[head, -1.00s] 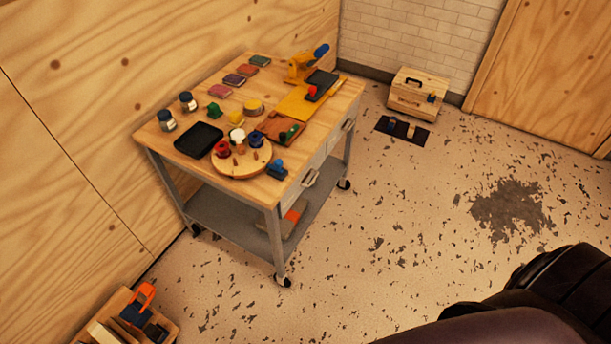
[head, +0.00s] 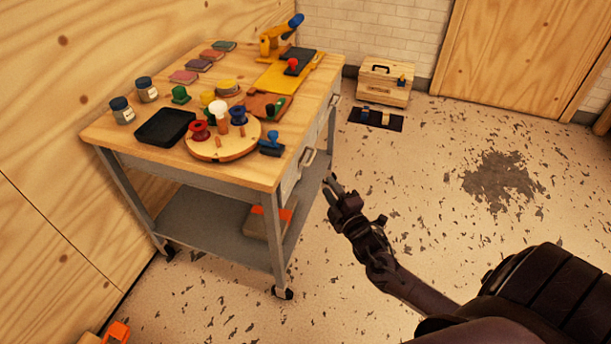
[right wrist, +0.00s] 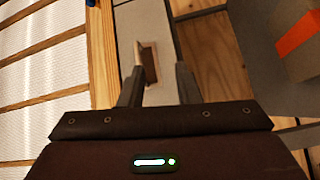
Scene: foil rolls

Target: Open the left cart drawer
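The wooden-topped cart (head: 255,183) stands left of centre in the head view. Its near, left drawer (head: 290,178) has a pale bar handle (head: 308,159) and looks shut. My right gripper (head: 332,184) is right of this handle, a little apart from it, pointing toward the cart. In the right wrist view, its two fingers (right wrist: 159,85) are spread and empty. The handle (right wrist: 148,63) shows ahead between the fingertips, on the grey drawer front (right wrist: 150,22), nearer the left finger. My left gripper is not in view.
The second drawer's handle (head: 336,101) is farther back on the same side. A round wooden stand (head: 225,152) with spools, a black tray (head: 165,127) and other items crowd the top. A grey box with an orange patch (head: 268,220) lies on the lower shelf.

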